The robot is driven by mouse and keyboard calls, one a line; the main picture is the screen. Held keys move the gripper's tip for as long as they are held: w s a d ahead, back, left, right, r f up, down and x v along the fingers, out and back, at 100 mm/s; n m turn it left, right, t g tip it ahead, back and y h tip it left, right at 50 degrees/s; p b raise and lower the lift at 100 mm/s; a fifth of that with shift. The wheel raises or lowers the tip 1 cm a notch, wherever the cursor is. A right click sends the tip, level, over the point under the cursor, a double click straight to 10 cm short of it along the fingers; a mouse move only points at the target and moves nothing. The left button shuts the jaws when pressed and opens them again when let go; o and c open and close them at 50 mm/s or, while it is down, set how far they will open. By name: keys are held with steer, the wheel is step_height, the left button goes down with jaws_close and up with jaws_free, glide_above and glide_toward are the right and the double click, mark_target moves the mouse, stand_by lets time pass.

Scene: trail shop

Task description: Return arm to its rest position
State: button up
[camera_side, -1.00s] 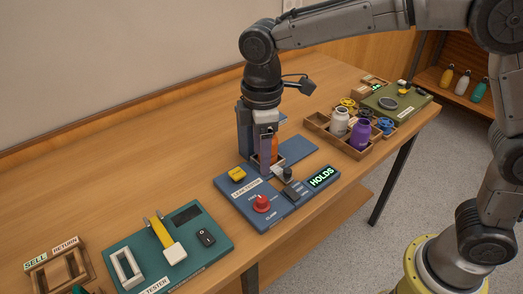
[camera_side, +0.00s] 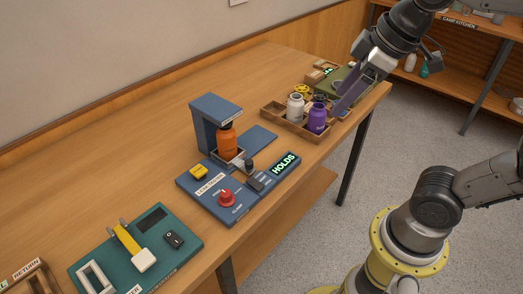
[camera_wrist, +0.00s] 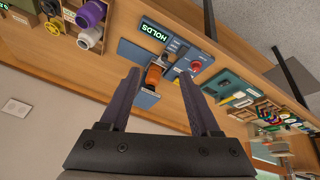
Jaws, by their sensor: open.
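My gripper (camera_side: 347,100) is raised at the upper right in the side view, in front of the wooden tray with bottles. In the wrist view my gripper (camera_wrist: 168,90) shows two dark fingers spread apart with nothing between them. An orange bottle (camera_side: 226,139) stands upright in the blue leak tester (camera_side: 206,124), under its overhanging head. The tester's display (camera_side: 284,164) reads HOLDS. The orange bottle also shows in the wrist view (camera_wrist: 154,75), far beyond the fingers.
A wooden tray (camera_side: 272,119) holds a white bottle (camera_side: 295,106) and a purple bottle (camera_side: 317,118). A green tester (camera_side: 185,258) with a yellow part stands at the front left.

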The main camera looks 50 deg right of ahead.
steer(key=s+d+f+m, duration=0.1)
steer(key=s+f+m, duration=0.3)
steer(key=s+f, duration=0.2)
steer(key=shift+m+t, duration=0.3)
steer(key=shift+m, duration=0.1)
